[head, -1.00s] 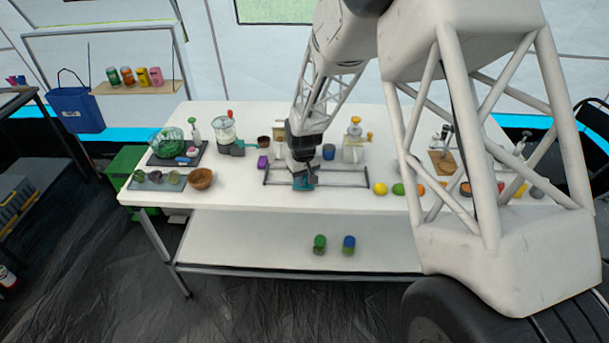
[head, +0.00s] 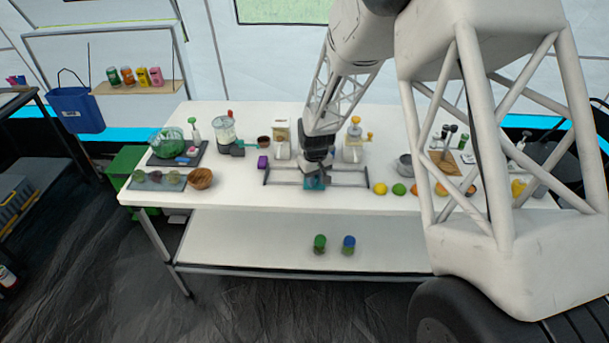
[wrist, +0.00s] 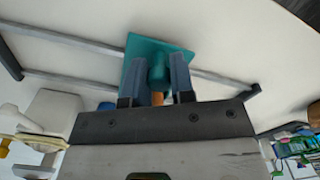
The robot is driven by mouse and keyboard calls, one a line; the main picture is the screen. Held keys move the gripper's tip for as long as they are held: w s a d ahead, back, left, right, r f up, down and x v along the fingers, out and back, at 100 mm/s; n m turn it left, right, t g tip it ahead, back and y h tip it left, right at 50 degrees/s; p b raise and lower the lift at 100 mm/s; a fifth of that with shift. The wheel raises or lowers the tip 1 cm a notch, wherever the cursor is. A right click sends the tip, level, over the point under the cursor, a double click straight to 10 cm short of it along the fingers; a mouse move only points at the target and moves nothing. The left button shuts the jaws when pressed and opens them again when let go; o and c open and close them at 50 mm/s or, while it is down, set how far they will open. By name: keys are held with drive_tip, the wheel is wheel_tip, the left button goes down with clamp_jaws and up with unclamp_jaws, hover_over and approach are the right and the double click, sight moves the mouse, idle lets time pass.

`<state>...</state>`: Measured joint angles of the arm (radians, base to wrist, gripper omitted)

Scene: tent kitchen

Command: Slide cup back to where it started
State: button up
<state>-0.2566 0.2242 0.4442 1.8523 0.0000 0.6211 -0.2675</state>
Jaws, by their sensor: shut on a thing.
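A teal sliding plate with a raised knob (head: 315,184) sits on the two grey rails (head: 350,184) of a low frame on the white table. My gripper (head: 314,174) points down at it, near the middle of the rails. In the wrist view my gripper (wrist: 167,72) is shut on the knob of the teal plate (wrist: 137,50). A small blue thing (wrist: 104,106), perhaps the cup, shows partly behind the gripper body in the wrist view. In the head view my arm hides it. An orange piece shows between the fingers.
A dispenser (head: 281,140) and a glass jar with a yellow tap (head: 353,146) stand behind the rails. The table's front strip is clear.

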drive_tip(key=shift+d, duration=2.45)
drive_tip(key=o, duration=0.7)
drive_tip(key=shift+o, duration=0.2)
drive_tip(key=shift+r, duration=0.1)
wheel_tip(320, 180, up, 7)
